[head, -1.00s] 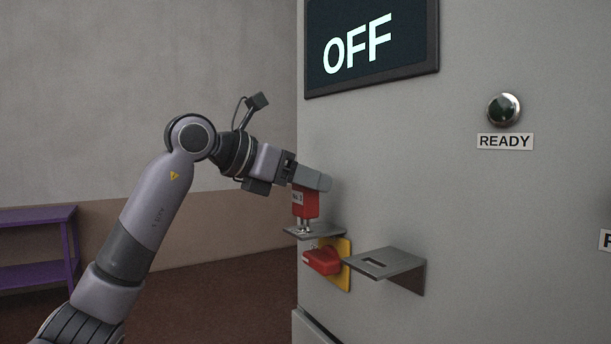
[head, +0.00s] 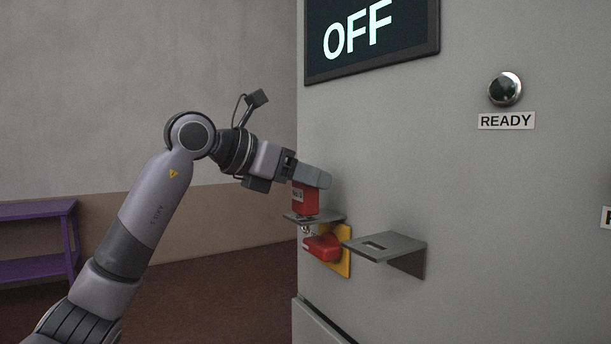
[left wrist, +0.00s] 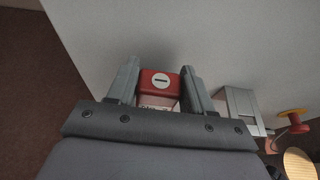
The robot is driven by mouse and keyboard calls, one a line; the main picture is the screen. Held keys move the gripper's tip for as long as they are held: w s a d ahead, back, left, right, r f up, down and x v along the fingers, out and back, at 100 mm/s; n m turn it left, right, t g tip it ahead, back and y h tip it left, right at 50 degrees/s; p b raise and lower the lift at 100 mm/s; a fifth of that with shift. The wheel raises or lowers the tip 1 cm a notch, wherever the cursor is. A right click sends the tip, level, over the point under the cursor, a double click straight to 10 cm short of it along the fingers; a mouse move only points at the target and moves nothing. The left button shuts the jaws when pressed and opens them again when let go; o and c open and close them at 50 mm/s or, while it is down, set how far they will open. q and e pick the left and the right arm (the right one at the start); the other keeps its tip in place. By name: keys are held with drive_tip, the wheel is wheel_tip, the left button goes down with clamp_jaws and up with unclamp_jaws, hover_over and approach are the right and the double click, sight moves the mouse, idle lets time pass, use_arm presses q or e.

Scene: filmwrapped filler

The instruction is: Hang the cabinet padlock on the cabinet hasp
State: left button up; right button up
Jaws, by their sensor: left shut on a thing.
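My left gripper (head: 312,180) is shut on the red cabinet padlock (head: 305,199), which hangs upright with its metal shackle pointing down. The padlock body is at the left grey bracket plate (head: 326,219) on the cabinet, and part of the shackle shows below the plate. A second grey bracket with a slot (head: 385,246) juts out to the right. I cannot tell by label which bracket is the hasp. In the left wrist view the padlock (left wrist: 160,82) sits between both fingers. My right gripper is not in view.
A red rotary handle (head: 322,247) on a yellow plate (head: 343,262) sits just below the left bracket. The cabinet carries an OFF display (head: 370,55) and a READY lamp (head: 505,89). A purple shelf (head: 35,212) stands at far left.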

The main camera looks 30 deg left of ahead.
use_arm(q)
drive_tip(key=shift+f, duration=0.3)
idle(0.5)
drive_tip(key=o, duration=1.2)
drive_tip(key=shift+o, duration=0.2)
drive_tip(key=b+v, duration=0.1)
drive_tip(key=v, duration=0.6)
drive_tip(key=shift+s, duration=0.1)
